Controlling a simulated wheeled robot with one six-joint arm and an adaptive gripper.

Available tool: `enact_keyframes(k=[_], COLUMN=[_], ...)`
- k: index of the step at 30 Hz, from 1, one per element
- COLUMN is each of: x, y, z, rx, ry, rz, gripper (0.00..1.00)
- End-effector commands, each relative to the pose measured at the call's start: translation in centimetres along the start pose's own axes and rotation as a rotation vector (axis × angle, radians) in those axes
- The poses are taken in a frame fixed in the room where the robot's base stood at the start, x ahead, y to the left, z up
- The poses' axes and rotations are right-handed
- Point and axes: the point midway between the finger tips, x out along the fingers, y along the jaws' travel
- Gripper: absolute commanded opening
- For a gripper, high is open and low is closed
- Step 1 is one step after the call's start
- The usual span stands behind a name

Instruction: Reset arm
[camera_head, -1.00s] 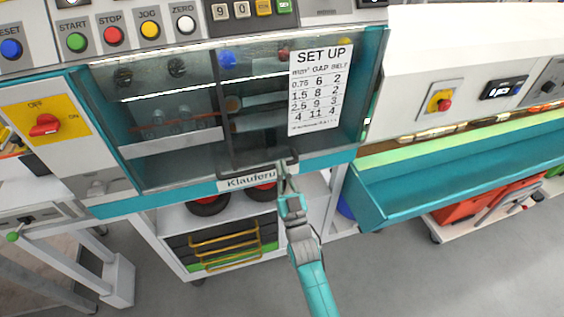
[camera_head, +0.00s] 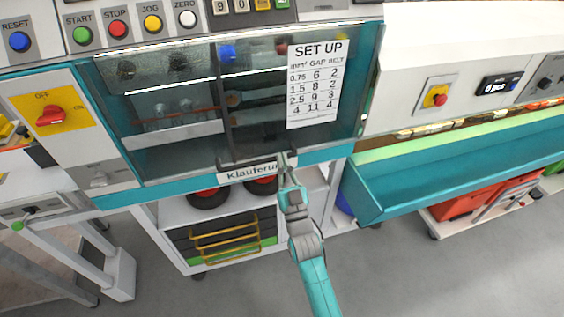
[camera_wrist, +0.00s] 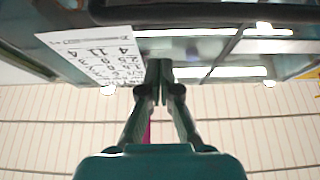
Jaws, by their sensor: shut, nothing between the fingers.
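My gripper (camera_head: 284,160) is shut and empty in the head view, in front of the lower edge of the machine's clear cover. Its tips are close to the right end of the dark handle (camera_head: 243,164) on that cover; I cannot tell whether they touch. In the wrist view my gripper (camera_wrist: 160,66) has its two fingers together, with the dark handle bar (camera_wrist: 200,14) across the top of the picture. The set-up sheet (camera_head: 315,83) is on the cover, above and right of my gripper.
The teal trough (camera_head: 455,170) juts out on the right. Below the cover stands a white shelf with black reels and a drawer unit (camera_head: 222,242). A red rotary switch (camera_head: 50,116) is at the left, and push buttons (camera_head: 117,29) line the top. Grey floor is open at lower right.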

Motion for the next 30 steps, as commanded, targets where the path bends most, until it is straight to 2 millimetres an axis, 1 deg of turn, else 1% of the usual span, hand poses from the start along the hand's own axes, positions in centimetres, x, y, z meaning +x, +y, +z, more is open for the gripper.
enact_keyframes(k=[1,6,12,18,25,28,30], x=[-0.9,-3.9,-6.7,-7.8,-8.1,-9.4,-11.3], y=[0.0,0.0,0.0,0.0,0.1,0.4,0.8], z=[-0.1,-0.1,-0.2,-0.3,-0.3,-0.2,-0.1], rx=[0.0,0.0,0.0,0.0,-0.001,-0.004,-0.008], ry=[0.0,0.001,0.004,0.007,0.004,-0.014,-0.041], rz=[0.0,0.0,0.0,0.0,0.001,0.006,0.014], gripper=[0.0,0.0,0.0,0.0,0.0,0.0,0.0])
